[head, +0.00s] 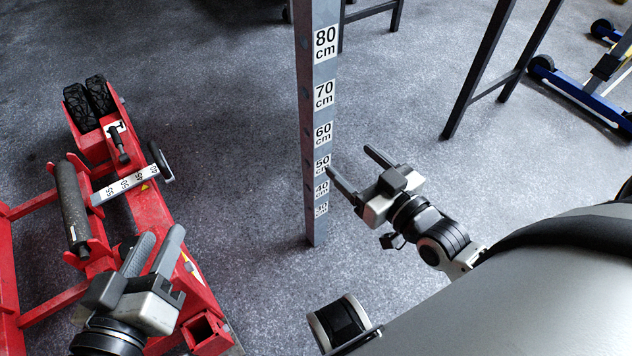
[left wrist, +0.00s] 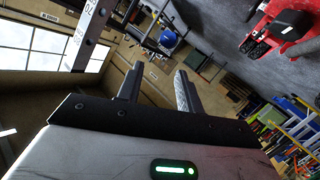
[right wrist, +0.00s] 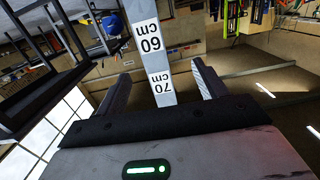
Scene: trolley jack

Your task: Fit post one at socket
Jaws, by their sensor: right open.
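A tall grey post (head: 312,120) with centimetre labels stands upright on the floor in the middle of the head view; nothing in view marks it as post one. My right gripper (head: 352,160) is open beside it on the right. In the right wrist view the post (right wrist: 150,45) shows between the open fingers; I cannot tell whether they touch it. A square red socket (head: 206,328) is on the red trolley jack (head: 185,240), at the bottom left of the head view. My left gripper (head: 160,238) is open above the jack, with nothing between its fingers.
A labelled white strip (head: 125,184) and a dark roller (head: 73,210) are on the jack. Dark metal legs (head: 490,70) and a blue wheeled frame (head: 580,95) stand at the upper right. Grey floor between jack and post is clear.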

